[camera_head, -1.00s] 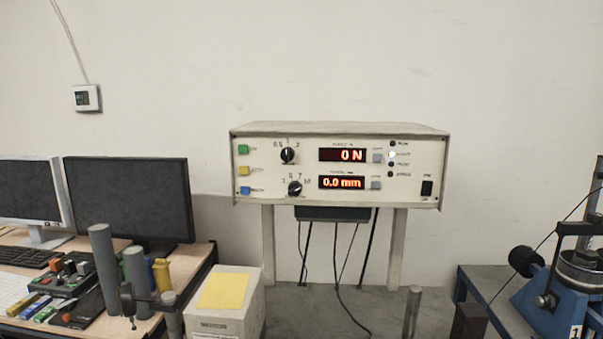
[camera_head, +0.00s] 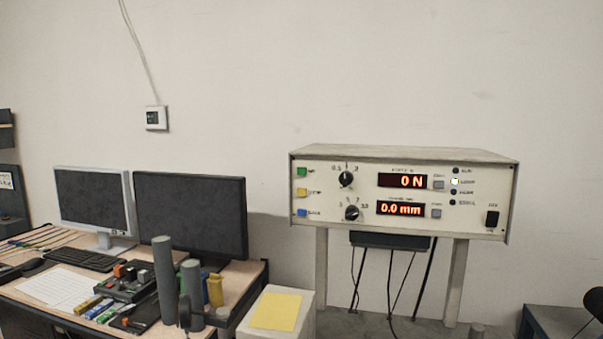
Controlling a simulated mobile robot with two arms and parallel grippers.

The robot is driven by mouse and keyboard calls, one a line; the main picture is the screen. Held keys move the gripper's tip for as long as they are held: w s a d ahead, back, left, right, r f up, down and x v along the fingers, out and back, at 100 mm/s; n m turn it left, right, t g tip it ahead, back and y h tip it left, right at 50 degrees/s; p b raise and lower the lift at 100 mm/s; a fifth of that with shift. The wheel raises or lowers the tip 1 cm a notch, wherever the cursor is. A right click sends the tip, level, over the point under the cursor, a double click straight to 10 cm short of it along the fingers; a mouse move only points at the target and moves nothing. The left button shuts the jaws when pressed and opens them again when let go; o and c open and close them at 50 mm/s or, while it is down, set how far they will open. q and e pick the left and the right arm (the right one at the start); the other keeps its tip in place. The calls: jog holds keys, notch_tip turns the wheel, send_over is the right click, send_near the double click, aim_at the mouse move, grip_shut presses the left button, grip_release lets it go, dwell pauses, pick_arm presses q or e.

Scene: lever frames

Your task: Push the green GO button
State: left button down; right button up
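The red displays read 0 N (camera_head: 403,181) and 0.0 mm (camera_head: 401,209). One indicator lamp (camera_head: 455,181) is lit white. Neither of my grippers is in view.
The box stands on two pale legs with cables hanging below. A desk (camera_head: 50,290) at the left holds monitors (camera_head: 190,215), a keyboard and grey cylinders (camera_head: 163,275). A white carton (camera_head: 262,320) with a yellow sheet stands in front. The space before the panel looks clear.

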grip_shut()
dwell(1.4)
